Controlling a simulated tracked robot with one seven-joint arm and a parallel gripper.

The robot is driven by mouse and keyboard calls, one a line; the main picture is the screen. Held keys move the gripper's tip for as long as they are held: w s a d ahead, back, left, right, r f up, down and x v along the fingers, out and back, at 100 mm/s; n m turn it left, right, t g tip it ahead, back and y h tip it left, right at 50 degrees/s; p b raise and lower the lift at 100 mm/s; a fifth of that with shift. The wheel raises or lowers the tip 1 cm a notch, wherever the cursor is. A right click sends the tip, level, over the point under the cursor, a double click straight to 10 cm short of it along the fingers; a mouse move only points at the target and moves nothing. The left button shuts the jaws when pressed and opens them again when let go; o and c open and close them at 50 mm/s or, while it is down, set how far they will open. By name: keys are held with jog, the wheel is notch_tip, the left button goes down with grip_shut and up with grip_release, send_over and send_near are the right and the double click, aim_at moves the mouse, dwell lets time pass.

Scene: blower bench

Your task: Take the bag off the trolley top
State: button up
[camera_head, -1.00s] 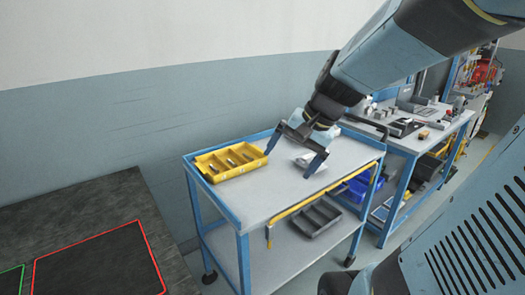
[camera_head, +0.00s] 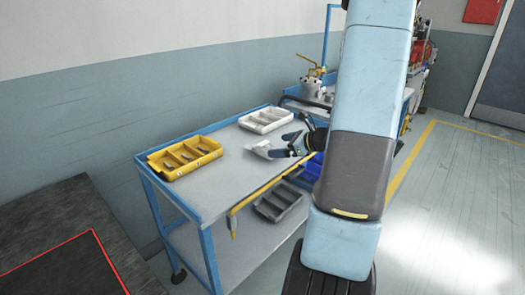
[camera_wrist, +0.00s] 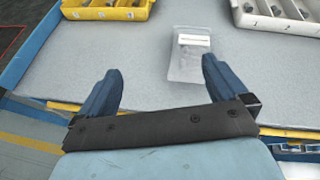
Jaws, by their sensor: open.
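The bag (camera_head: 261,150) is a small clear pouch with a white label, lying on the grey top of the blue-framed trolley (camera_head: 212,180). My gripper (camera_head: 287,146) is open and empty, low over the trolley top at the bag's right in the head view. In the wrist view the bag (camera_wrist: 188,68) lies ahead of the gap of my gripper (camera_wrist: 160,65), off-centre toward the right finger. Its near part reaches beside that fingertip; I cannot tell if they touch. My arm hides part of the trolley's right side in the head view.
A yellow divided bin (camera_head: 184,157) stands left of the bag and a white divided bin (camera_head: 266,119) behind it. A grey bin (camera_head: 278,203) and a blue bin (camera_head: 311,167) sit lower. A dark bench (camera_head: 75,225) is at the left. Bare trolley top lies between bag and yellow bin.

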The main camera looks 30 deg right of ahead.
aim_at(263, 149)
jog(key=d+f+m, duration=0.1)
jog(key=d+f+m+t+h, duration=0.1)
jog(key=d, duration=0.1)
jog(key=d+f+m, duration=0.1)
jog(key=shift+w+d+f+h, duration=0.2)
jog(key=shift+d+h, duration=0.1)
jog(key=shift+d, duration=0.1)
jog(key=x, duration=1.3)
jog(key=shift+w+a+r, duration=0.15)
jog(key=shift+w, duration=0.05)
jog(key=shift+c, duration=0.3)
jog(key=c, duration=1)
